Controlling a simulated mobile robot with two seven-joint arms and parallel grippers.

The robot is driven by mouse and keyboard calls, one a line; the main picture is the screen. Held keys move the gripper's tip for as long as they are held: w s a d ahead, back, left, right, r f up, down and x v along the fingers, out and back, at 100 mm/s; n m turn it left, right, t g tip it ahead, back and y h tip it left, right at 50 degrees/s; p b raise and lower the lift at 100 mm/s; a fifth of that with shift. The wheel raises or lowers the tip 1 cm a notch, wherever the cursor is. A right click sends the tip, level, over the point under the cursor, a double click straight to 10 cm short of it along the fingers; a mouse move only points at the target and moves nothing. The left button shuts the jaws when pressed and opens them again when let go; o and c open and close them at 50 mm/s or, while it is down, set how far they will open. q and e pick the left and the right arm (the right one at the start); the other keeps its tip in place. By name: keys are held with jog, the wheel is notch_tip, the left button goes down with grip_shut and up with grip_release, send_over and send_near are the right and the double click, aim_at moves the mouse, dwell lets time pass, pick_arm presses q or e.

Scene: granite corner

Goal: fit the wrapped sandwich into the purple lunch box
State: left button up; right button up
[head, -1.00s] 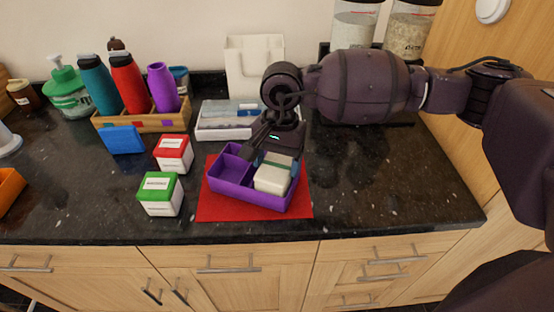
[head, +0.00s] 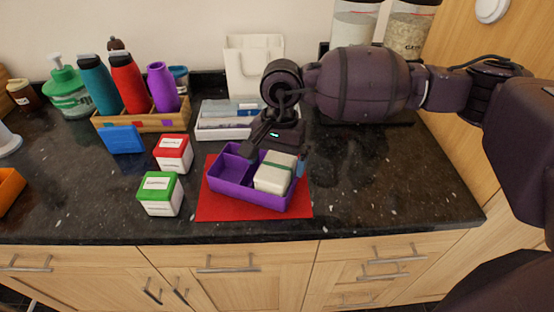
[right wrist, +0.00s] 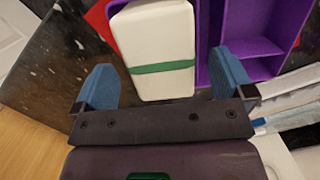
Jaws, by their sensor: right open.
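The wrapped sandwich (head: 275,171), white with a green band, sits in the right compartment of the purple lunch box (head: 232,190). Its top stands above the rim; I cannot tell whether it lies on the compartment floor. The left compartments look empty. In the right wrist view the sandwich (right wrist: 155,45) lies beyond my fingertips, with the purple wall (right wrist: 203,45) along its right side. My right gripper (head: 280,148) is open and empty just above and behind the box. Its blue fingers (right wrist: 162,85) are spread apart, clear of the sandwich. My left gripper is not in view.
The box stands on a red mat (head: 211,212). Red-lidded (head: 173,155) and green-lidded (head: 160,195) containers stand to its left. Behind are a white tray (head: 212,133) and a wooden bottle rack (head: 145,122). The counter to the right is clear.

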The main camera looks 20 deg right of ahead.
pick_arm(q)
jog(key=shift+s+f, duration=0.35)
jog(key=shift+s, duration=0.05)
pick_arm(e)
notch_tip(320, 180, up, 12)
jog(key=w+d, duration=0.1)
jog(key=shift+w+f, duration=0.2)
jog(key=shift+f, duration=0.05)
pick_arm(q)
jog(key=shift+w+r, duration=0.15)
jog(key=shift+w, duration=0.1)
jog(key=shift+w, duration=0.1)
